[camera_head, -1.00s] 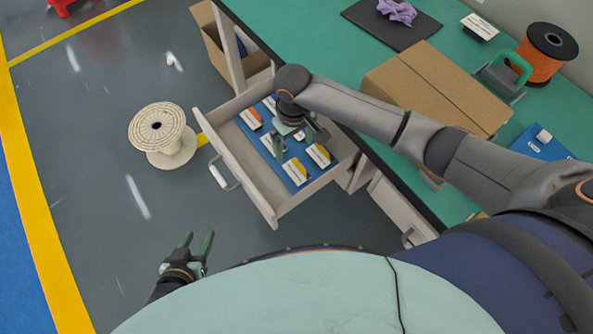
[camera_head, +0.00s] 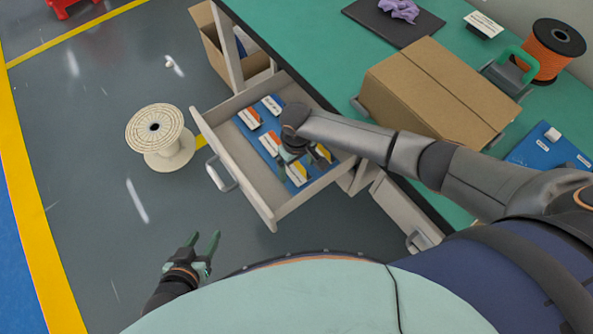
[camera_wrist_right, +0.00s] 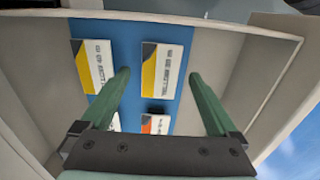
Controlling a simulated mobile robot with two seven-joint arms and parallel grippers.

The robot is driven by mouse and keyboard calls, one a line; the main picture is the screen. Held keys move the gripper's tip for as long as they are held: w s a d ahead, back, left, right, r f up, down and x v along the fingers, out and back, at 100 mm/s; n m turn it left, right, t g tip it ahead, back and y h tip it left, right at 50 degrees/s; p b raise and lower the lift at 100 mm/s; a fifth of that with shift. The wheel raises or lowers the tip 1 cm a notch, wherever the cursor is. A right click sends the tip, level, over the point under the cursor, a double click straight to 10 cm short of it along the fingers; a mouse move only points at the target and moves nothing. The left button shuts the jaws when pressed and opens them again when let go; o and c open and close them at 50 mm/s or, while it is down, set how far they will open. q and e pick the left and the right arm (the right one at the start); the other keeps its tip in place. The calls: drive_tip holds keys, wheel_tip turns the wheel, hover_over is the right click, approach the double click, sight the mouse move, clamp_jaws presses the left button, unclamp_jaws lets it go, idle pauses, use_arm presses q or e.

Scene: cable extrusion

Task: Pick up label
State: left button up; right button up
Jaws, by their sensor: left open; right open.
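Several white labels with coloured corners lie on a blue mat (camera_wrist_right: 130,32) in the open drawer (camera_head: 240,187). In the right wrist view, a yellow-cornered label (camera_wrist_right: 165,70) lies ahead between the fingertips of my right gripper (camera_wrist_right: 160,75). Another yellow-cornered label (camera_wrist_right: 92,66) lies left of the left finger. An orange-cornered label (camera_wrist_right: 156,124) is partly hidden by the gripper body. In the head view an orange-cornered label (camera_head: 249,118) shows at the drawer's left. My right gripper is open, empty and over the drawer. My left gripper (camera_head: 204,241) is open and empty above the floor.
The drawer walls surround the labels closely. A cardboard box (camera_head: 430,95), an orange spool (camera_head: 545,55) and a black mat (camera_head: 392,22) are on the green table (camera_head: 290,20). A cream spool (camera_head: 160,135) stands on the floor left of the drawer.

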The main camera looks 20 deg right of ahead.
drive_tip(key=shift+f, duration=0.25)
idle(0.6)
drive_tip(key=shift+c, duration=0.3)
drive_tip(key=c, duration=1)
drive_tip(key=shift+r, duration=0.1)
